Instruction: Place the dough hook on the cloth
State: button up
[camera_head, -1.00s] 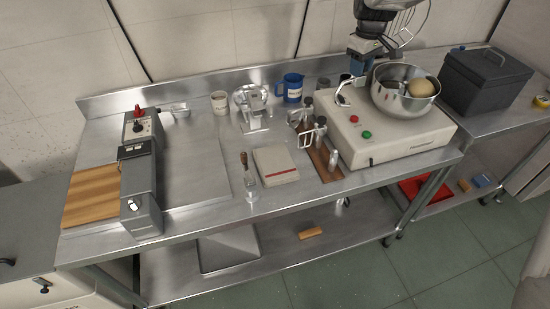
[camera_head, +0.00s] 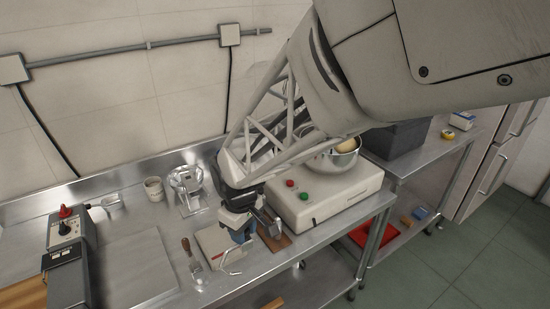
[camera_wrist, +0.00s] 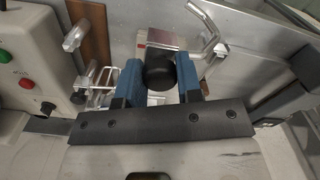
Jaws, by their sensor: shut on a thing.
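The cloth (camera_head: 208,240), pale and folded with a red stripe, lies on the steel worktop under and just left of the hook. The gripper and hook partly cover the cloth. Whether the hook touches the cloth cannot be told.
A mixer base (camera_head: 325,195) with a steel bowl (camera_head: 335,162) stands right of the cloth. A brown board (camera_head: 275,240) with tools lies between them. A bare steel sheet (camera_head: 140,265) lies farther left.

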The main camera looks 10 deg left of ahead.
jog(key=shift+s+f, duration=0.15)
jog(key=shift+s, duration=0.25)
jog(key=shift+w, duration=0.1)
jog(key=w+a+f, duration=0.1)
jog(key=w+a, duration=0.8)
jog(key=w, duration=0.2)
jog(key=shift+w+a+f, duration=0.2)
jog(key=shift+a, duration=0.2)
dwell(0.3)
jog(key=shift+w+a+f, duration=0.15)
jog(key=shift+f, duration=0.75)
jog(key=shift+w+a+f, duration=0.1)
jog(key=shift+w+f, duration=0.05)
jog(key=shift+f, duration=0.75)
jog(key=shift+f, duration=0.1)
jog(key=o, duration=1)
